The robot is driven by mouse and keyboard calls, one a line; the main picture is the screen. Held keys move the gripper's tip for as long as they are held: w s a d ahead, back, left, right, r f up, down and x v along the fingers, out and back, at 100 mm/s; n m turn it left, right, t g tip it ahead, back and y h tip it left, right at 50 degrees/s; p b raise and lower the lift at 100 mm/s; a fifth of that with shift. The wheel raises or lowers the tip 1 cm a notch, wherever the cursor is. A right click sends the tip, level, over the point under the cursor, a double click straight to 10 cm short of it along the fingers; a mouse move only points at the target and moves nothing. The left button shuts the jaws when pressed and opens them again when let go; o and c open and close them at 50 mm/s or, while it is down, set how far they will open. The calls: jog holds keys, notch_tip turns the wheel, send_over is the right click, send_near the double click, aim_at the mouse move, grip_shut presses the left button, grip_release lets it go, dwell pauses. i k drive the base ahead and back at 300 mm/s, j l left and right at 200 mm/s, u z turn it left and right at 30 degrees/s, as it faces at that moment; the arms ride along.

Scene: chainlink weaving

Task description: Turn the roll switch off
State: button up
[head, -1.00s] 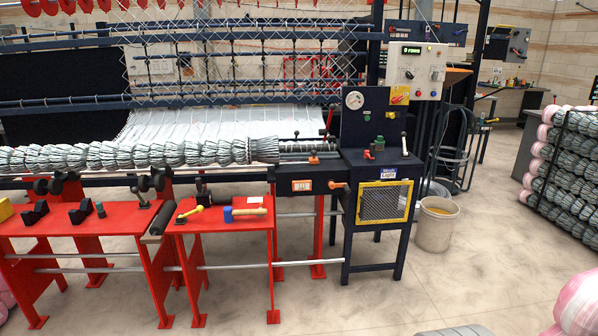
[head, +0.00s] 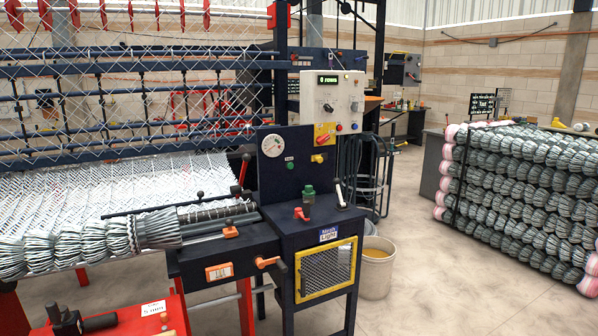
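A pale control box (head: 342,97) with a dark green-lit display (head: 328,79) is mounted at the upper right of the dark blue machine. Its face carries a black knob (head: 328,107) and several small coloured buttons. A yellow plate (head: 324,133) with a red part sits at its lower left corner. I cannot tell which control is the roll switch, as the labels are too small to read. My gripper is not in view.
The dark blue cabinet (head: 318,233) has a yellow-framed grille, with a red handle and green fitting on top. An orange-handled lever (head: 267,262) sticks out at its left. A bucket (head: 377,266) stands right of it. Stacked mesh rolls (head: 520,190) stand right; floor between is clear.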

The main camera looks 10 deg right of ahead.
aim_at(320, 140)
jog(key=i+j+z, duration=0.3)
jog(key=i+j, duration=0.2)
jog(key=i+l, duration=0.2)
jog(key=i, duration=0.2)
jog(key=i+l, duration=0.2)
jog(key=i, duration=0.2)
jog(key=i+l, duration=0.2)
jog(key=i, duration=0.2)
jog(key=i+l, duration=0.25)
jog(key=i+z, duration=0.05)
jog(key=i, duration=0.05)
